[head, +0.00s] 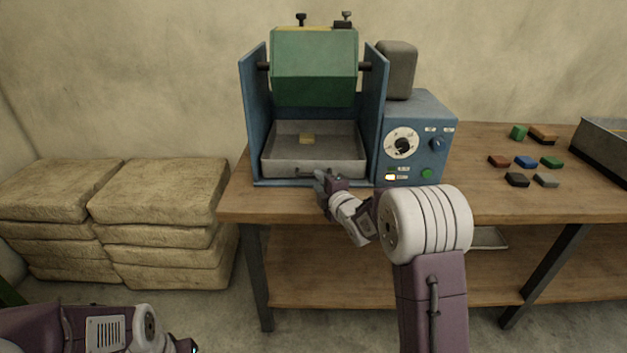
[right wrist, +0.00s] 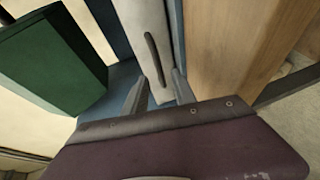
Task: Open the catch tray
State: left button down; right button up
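The catch tray (head: 282,168) is a grey metal tray under the green drum (head: 314,80) of the blue machine (head: 254,110). A small yellowish piece lies in it. A dark bar handle (head: 305,173) is on its front wall. My right gripper (head: 322,182) is at the tray's front, close to the handle. In the right wrist view its two fingers (right wrist: 160,90) are apart, with the tray's front wall and the dark handle (right wrist: 156,60) just beyond them. Contact is not clear. My left gripper (head: 186,346) is low at the bottom edge, its fingers mostly cut off.
A control box (head: 428,110) with dial and buttons adjoins the machine's right side. Several small coloured blocks (head: 525,162) and a dark tray (head: 597,150) are on the wooden bench (head: 480,205) at right. Stacked sacks (head: 160,190) stand at left. The bench's front edge is just before the catch tray.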

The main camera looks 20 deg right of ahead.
aim_at(313, 176)
jog(key=x, duration=0.4)
jog(key=shift+w, duration=0.15)
grip_shut()
dwell(1.2)
